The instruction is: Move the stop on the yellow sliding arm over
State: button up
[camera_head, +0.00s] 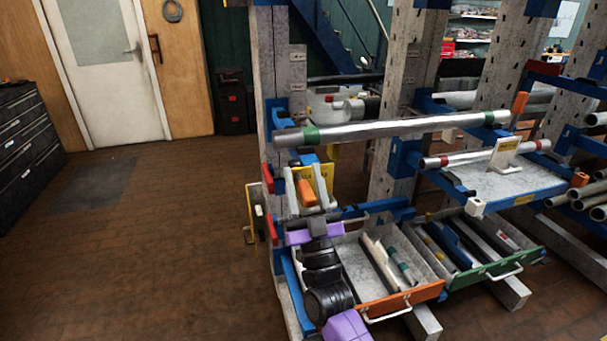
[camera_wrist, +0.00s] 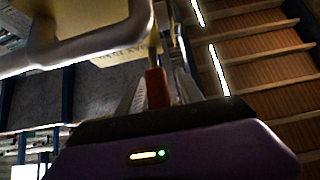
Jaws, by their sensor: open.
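My gripper (camera_head: 313,214) is at the left end of the rack, above the drawers, with its purple and black body towards me. It is open. An orange handle-like piece (camera_head: 306,192), possibly the stop's handle, stands just past it in the head view, in front of a yellow plate (camera_head: 325,180). In the wrist view, a dark orange piece (camera_wrist: 157,88) shows between the pale finger shapes. I cannot tell whether they touch it. A yellow part with lettering (camera_wrist: 125,50) is behind it. The stop's outline and the yellow sliding arm are not clear.
A long metal tube (camera_head: 390,128) lies across the rack above and behind my gripper. An open orange-fronted drawer (camera_head: 400,303) and a green-fronted drawer (camera_head: 495,268) jut out on the right. A pale grey bar (camera_wrist: 85,42) crosses close to the wrist camera. Floor at left is clear.

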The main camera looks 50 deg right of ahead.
jog(key=shift+w, duration=0.1)
grip_shut()
dwell(1.4)
